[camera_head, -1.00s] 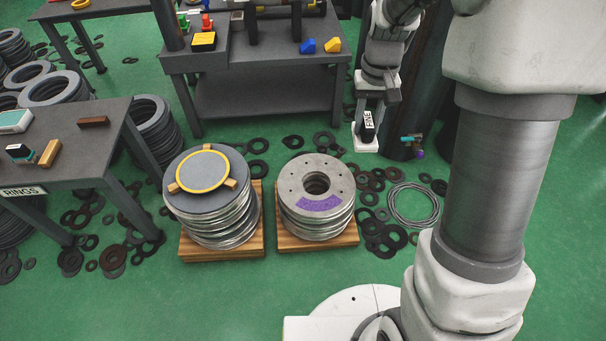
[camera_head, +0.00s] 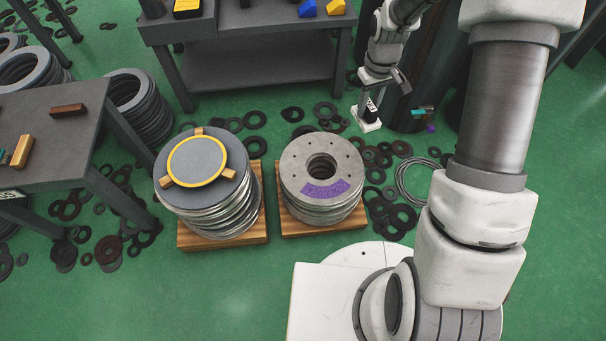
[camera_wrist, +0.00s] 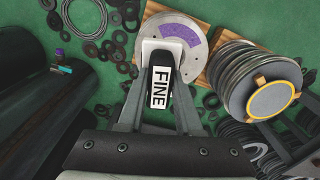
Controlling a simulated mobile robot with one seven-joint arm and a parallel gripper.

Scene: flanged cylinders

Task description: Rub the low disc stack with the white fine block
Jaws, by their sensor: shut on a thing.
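The low disc stack (camera_head: 292,179) is a pile of grey flanged discs on a wooden pallet, with a central hole and a purple patch (camera_head: 326,190) on top. It also shows at the top of the wrist view (camera_wrist: 205,25). My gripper (camera_head: 369,106) is behind and to the right of the stack in the head view. It is shut on the white fine block (camera_head: 367,126), which has a white base and a dark grip. Its FINE label (camera_wrist: 160,88) reads clearly in the wrist view. The block overlaps the stack's edge there, but stands apart in the head view.
A taller stack (camera_head: 213,208) with a yellow ring on top stands left of the low one. Loose dark rings (camera_head: 388,220) litter the green floor. A dark cylinder (camera_head: 405,100) stands near my gripper. Tables are at the left (camera_head: 70,140) and back (camera_head: 250,60).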

